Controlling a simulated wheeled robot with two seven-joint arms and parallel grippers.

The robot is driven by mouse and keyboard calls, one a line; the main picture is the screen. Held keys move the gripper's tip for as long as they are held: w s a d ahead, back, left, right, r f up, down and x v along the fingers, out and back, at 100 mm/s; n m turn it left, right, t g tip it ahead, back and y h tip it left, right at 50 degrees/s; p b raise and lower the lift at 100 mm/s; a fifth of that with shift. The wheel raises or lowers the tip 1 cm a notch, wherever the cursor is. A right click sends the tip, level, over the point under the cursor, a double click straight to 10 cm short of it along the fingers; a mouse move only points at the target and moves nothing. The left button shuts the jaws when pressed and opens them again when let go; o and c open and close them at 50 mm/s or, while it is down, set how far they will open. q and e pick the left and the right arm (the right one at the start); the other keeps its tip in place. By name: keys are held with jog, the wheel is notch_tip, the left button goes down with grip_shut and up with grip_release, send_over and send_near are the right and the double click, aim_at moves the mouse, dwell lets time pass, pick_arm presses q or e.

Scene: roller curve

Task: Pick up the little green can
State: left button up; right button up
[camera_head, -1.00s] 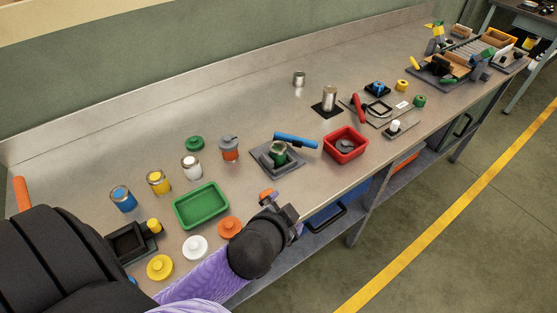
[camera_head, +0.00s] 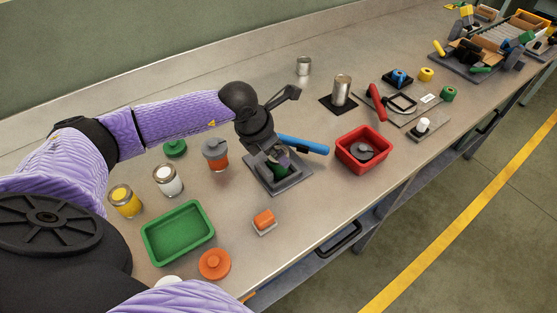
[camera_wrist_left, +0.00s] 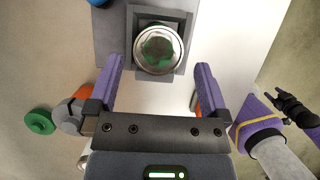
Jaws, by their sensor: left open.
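The little green can (camera_head: 281,170) stands in a square grey fixture with a blue lever (camera_head: 303,145), partly hidden by my gripper. In the left wrist view the can (camera_wrist_left: 158,48) shows from above, with a silver rim and mottled green inside. My left gripper (camera_head: 273,157) is open just over the can. In the wrist view its two purple fingers (camera_wrist_left: 160,66) are on either side of the can's line, apart from it. My right gripper (camera_wrist_left: 290,105) appears at the right of the wrist view, away from the bench; its jaws are too small to read.
A green tray (camera_head: 178,233), an orange lid (camera_head: 214,264) and an orange block (camera_head: 264,218) lie in front. An orange jar (camera_head: 216,155) stands left of the fixture. A red bin (camera_head: 364,150) is to its right, with a silver can (camera_head: 342,90) behind.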

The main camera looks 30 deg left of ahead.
pick_arm(q)
jog(key=b+x, duration=0.1)
jog(key=x, duration=0.5)
jog(key=shift+w+r, duration=0.1)
jog(key=c, duration=1.3)
